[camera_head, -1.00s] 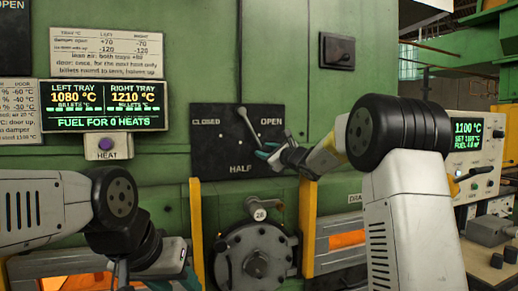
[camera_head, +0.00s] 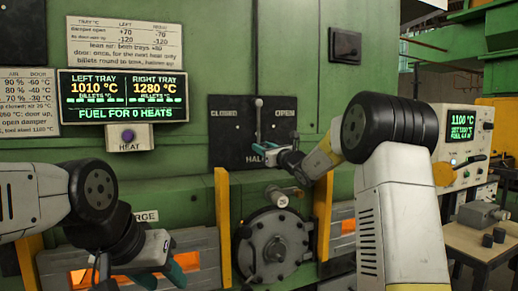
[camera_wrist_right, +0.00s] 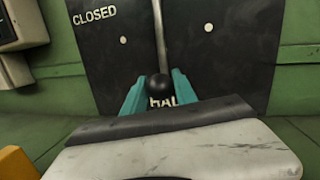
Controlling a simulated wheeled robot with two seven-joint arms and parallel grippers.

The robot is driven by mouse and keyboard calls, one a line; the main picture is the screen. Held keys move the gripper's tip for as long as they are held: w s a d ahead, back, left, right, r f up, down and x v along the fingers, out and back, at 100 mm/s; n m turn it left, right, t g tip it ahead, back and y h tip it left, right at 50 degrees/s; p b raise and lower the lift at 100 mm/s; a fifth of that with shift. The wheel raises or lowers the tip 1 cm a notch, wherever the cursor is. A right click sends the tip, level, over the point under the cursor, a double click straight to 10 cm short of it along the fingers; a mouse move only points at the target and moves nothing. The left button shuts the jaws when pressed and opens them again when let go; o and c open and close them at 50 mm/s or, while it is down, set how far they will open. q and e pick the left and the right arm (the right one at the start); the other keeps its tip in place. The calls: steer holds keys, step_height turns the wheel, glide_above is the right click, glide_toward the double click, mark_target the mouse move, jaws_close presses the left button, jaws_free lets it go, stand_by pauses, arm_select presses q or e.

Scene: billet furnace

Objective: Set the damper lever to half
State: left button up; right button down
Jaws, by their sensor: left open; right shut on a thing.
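The damper lever (camera_head: 258,122) is a thin metal rod on a black plate (camera_head: 226,140) marked CLOSED, HALF and OPEN. It hangs about straight down from its upper end, toward HALF. My right gripper (camera_head: 268,158) is at its lower end and partly covers the HALF label. In the right wrist view the black ball knob (camera_wrist_right: 159,84) sits between the teal fingers of the right gripper (camera_wrist_right: 158,92), which is shut on it. My left gripper (camera_head: 176,268) is open and empty at the lower left, its fingers partly hidden.
A display (camera_head: 124,97) reads left tray 1010 °C, right tray 1280 °C. A HEAT button (camera_head: 129,136) is below it. A round hatch (camera_head: 273,248) and yellow posts (camera_head: 223,225) stand below the plate. A control box (camera_head: 465,148) is at the right.

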steer(key=c, duration=1)
jaws_free()
steer(key=v, duration=0.8)
steer(key=shift+a, duration=0.1)
